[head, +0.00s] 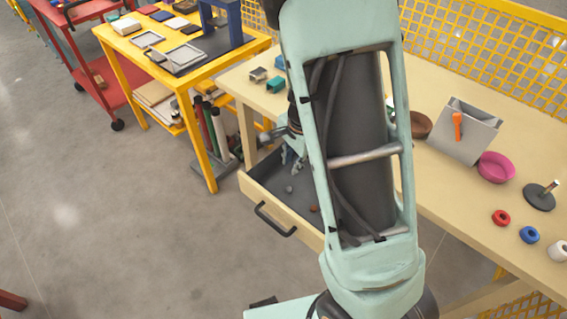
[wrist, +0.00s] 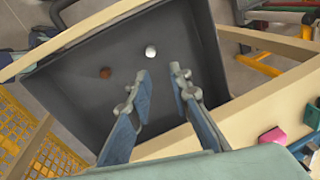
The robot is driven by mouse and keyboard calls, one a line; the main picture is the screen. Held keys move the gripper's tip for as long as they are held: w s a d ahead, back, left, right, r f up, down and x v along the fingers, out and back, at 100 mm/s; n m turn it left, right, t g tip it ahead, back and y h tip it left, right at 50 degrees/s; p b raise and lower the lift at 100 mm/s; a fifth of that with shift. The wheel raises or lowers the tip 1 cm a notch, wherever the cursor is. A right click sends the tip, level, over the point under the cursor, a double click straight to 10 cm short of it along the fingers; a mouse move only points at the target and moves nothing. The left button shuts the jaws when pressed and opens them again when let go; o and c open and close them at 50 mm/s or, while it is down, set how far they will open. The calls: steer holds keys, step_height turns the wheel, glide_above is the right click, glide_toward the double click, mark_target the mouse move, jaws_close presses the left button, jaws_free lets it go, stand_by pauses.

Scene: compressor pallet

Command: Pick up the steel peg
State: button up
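A small light-grey round piece, which looks like the steel peg (wrist: 151,51), is on the dark floor of the open drawer (wrist: 205,45). It also shows as a small grey spot in the head view (head: 289,189); its full shape cannot be told. My gripper (wrist: 162,75) is open and empty, its fingers apart and pointing into the drawer. In the wrist view the grey piece appears just beyond the fingertips, between their lines. In the head view my gripper (head: 293,160) is over the back of the drawer, partly hidden by my arm.
A brown round piece (wrist: 106,72) lies beside the grey one. The workbench (head: 450,225) carries a grey bin (head: 464,130), a pink bowl (head: 496,167) and several coloured rings. A yellow table (head: 200,85) stands left. The floor before the drawer is clear.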

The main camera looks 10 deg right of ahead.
steer(key=b, duration=0.2)
glide_above(289, 188)
steer(key=s, duration=0.2)
steer(key=shift+m+g, duration=0.3)
steer(key=shift+m, duration=0.1)
steer(key=f, duration=0.6)
steer(key=shift+w+f, duration=0.1)
steer(key=shift+w, duration=0.15)
steer(key=shift+w+f+b, duration=0.2)
steer(key=shift+f+b, duration=0.15)
steer(key=shift+f, duration=0.65)
steer(key=shift+w+f+b, duration=0.2)
steer(key=shift+f+b, duration=0.15)
steer(key=shift+f, duration=0.7)
steer(key=shift+w+f+b, duration=0.2)
steer(key=shift+f+b, duration=0.15)
steer(key=shift+f, duration=0.65)
jaws_close()
